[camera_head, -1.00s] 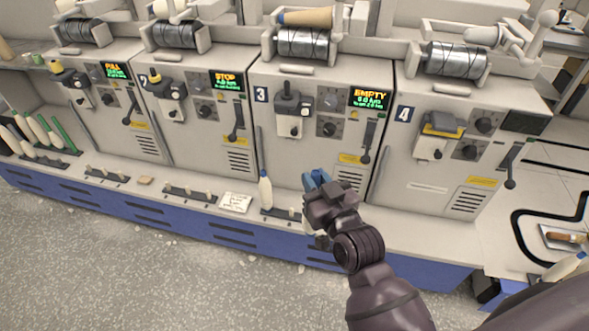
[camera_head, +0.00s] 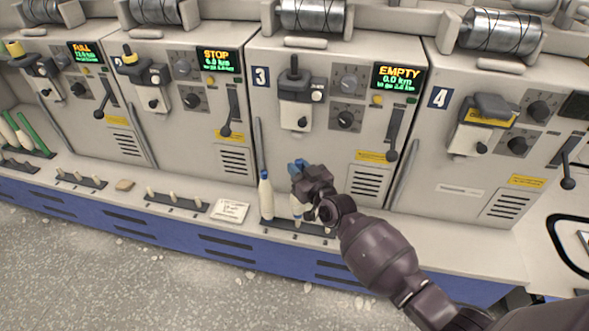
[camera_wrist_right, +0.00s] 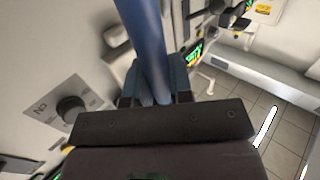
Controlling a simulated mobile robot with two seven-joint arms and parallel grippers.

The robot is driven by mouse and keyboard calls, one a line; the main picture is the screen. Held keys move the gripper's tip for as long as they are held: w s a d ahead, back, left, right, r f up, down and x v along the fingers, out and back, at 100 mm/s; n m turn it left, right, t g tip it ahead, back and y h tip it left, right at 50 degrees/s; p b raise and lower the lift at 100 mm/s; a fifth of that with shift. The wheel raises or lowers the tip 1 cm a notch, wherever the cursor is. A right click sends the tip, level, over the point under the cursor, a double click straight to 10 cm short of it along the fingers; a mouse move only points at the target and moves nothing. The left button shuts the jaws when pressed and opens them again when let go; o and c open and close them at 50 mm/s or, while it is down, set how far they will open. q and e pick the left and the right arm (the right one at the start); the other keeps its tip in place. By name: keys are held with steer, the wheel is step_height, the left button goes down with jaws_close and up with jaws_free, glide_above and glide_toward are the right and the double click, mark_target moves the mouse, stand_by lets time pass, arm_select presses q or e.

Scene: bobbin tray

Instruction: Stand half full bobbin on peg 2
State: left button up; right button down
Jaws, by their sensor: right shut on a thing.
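My right gripper (camera_head: 298,172) is shut on a bobbin at the peg rail below machine 3. The bobbin's pale lower part (camera_head: 296,208) shows under the gripper, upright or nearly so, above the rail. The wrist view shows a blue shaft (camera_wrist_right: 146,45) between the dark blue fingers. The dark peg rail (camera_head: 284,227) lies on the front ledge. Another bobbin (camera_head: 265,197), cream with a blue tip, stands at its left end, just left of the held one. I cannot tell whether the held bobbin touches a peg. My left gripper is out of view.
Machine 3's front (camera_head: 290,140) rises close behind the gripper, with a lever (camera_head: 393,135) to the right. A white card (camera_head: 229,211) lies left of the rail. Another peg rail (camera_head: 178,201) with bare pegs is further left. The ledge to the right is clear.

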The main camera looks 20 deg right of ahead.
steer(key=shift+w+d+f, duration=0.35)
steer(key=shift+w+f, duration=0.1)
steer(key=shift+w, duration=0.2)
steer(key=shift+f+b, duration=0.45)
step_height(320, 180, down, 3)
steer(key=shift+s+f+b, duration=0.1)
steer(key=shift+f+b, duration=0.1)
steer(key=shift+b, duration=0.8)
steer(key=shift+f+b, duration=0.4)
steer(key=shift+f, duration=0.2)
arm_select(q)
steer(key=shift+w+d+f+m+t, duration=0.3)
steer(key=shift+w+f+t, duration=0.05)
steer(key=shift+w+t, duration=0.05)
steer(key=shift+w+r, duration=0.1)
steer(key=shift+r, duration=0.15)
arm_select(e)
steer(key=shift+r, duration=0.1)
